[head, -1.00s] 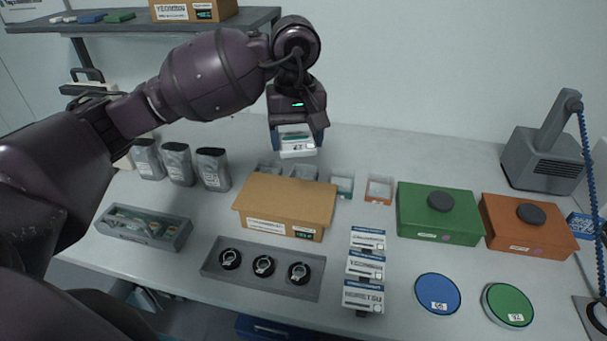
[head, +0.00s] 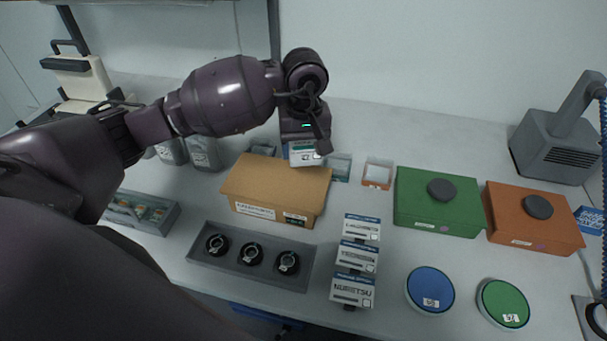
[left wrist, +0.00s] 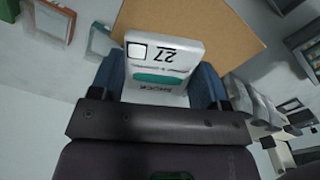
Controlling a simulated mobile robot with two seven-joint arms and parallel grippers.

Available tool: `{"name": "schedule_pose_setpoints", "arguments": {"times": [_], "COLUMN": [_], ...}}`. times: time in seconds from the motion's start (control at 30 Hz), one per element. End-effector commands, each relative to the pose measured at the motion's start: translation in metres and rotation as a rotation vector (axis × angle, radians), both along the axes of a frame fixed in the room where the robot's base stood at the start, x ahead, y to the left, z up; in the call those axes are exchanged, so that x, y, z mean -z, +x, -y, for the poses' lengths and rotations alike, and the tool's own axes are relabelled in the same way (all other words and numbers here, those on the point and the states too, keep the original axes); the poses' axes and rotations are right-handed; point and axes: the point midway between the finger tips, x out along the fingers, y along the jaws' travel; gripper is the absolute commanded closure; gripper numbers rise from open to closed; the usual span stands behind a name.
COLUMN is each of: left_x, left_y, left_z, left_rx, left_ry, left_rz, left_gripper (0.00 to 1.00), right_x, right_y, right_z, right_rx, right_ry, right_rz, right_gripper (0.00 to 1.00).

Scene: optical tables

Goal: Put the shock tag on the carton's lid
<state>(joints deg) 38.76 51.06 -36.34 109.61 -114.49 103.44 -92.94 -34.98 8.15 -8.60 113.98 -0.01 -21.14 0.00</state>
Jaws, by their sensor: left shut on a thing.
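The carton (head: 262,190) is a brown box with a flat tan lid in the middle of the table. Its lid also shows in the left wrist view (left wrist: 225,25). My left gripper (head: 304,150) is above the carton's back right corner, pointing down. It is shut on the shock tag (head: 305,156), a white block with a green band. In the left wrist view the tag (left wrist: 163,62) sits between the blue fingers and reads SHOCK and 27. The tag appears apart from the lid, though the exact gap is hard to tell. My right gripper is not in view.
A grey tray with black round parts (head: 250,256) lies in front of the carton. White labelled boxes (head: 357,257) stand to its right. Small clear containers (head: 377,174), a green box (head: 437,203) and an orange box (head: 533,218) are farther right. Grey pouches (head: 205,153) stand behind left.

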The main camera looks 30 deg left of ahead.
Motion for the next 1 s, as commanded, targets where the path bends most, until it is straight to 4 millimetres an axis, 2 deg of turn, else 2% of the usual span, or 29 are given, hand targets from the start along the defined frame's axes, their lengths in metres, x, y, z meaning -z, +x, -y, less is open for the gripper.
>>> {"name": "schedule_pose_setpoints", "arguments": {"times": [0.1,0.2,0.47,0.7,0.8,1.0], "left_x": [0.024,0.037,0.052,0.083,0.089,0.089], "left_y": [-0.001,-0.001,0.0,0.0,0.0,0.0], "left_z": [0.0,0.0,0.0,0.0,0.0,0.0], "left_rx": [-0.001,-0.001,-0.001,-0.001,0.0,0.001], "left_ry": [-0.002,0.0,-0.001,-0.002,0.0,0.001], "left_rz": [-0.003,-0.002,-0.002,-0.002,0.0,0.001], "left_gripper": [0.54,0.54,0.54,0.54,0.54,0.54], "right_x": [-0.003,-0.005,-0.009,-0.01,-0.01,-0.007], "right_y": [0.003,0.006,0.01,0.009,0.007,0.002], "right_z": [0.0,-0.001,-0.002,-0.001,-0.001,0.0], "right_rx": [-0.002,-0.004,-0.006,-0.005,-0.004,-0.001], "right_ry": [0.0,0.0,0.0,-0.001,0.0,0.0], "right_rz": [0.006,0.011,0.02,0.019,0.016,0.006], "right_gripper": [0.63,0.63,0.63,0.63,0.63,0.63]}}
